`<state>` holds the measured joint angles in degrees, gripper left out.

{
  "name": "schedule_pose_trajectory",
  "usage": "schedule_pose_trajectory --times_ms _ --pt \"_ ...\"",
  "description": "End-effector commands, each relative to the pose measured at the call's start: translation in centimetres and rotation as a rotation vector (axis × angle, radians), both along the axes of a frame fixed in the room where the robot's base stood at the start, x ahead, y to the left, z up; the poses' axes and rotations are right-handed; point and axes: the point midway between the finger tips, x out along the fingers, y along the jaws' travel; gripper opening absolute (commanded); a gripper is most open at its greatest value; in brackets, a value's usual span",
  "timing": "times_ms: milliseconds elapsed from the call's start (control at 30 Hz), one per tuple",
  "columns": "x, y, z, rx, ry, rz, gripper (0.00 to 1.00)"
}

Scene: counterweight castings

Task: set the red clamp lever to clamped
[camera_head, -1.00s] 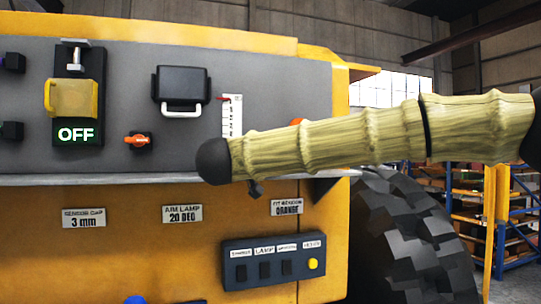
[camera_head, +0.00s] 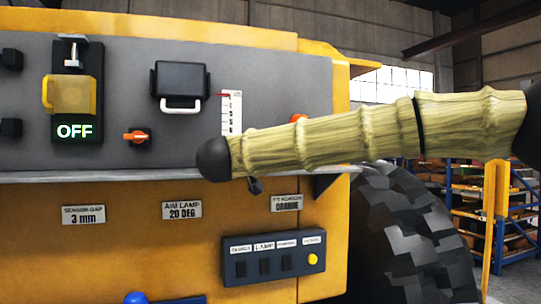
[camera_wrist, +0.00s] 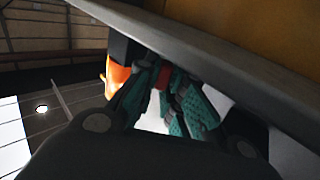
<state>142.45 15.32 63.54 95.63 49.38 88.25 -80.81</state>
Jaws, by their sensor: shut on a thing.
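My gripper (camera_wrist: 168,98) shows in the wrist view with teal finger pads under a grey ledge. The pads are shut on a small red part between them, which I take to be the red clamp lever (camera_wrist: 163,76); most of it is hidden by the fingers. An orange piece (camera_wrist: 117,78) shows just left of the pads. In the head view my pale ribbed arm crosses the right side of the panel and hides the gripper's grasp. Only an orange-red tip (camera_head: 299,118) shows above the arm there. The lever's setting cannot be read.
The grey panel (camera_head: 210,130) carries a yellow-covered switch (camera_head: 70,95) over an OFF sign (camera_head: 76,131), an orange knob (camera_head: 136,137) and a box with a white handle (camera_head: 182,85). Below are a ledge (camera_head: 120,175) and a button box (camera_head: 272,258). A large tyre (camera_head: 410,240) stands right.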

Motion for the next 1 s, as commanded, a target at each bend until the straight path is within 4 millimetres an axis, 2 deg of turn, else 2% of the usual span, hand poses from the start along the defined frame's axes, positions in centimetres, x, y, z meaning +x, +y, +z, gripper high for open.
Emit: schedule_pose_trajectory --times_ms 400,800,833,933,1000 --pt "0.34 0.62 -0.11 -0.003 0.004 -0.133 0.00" --pt "0.35 0.58 -0.25 -0.001 0.003 -0.147 0.00" --pt "0.35 0.58 -0.25 -0.002 0.003 -0.147 0.12" --pt "0.36 0.59 -0.26 -0.001 0.004 -0.147 0.30" --pt "0.36 0.59 -0.24 -0.002 0.003 -0.147 0.32"
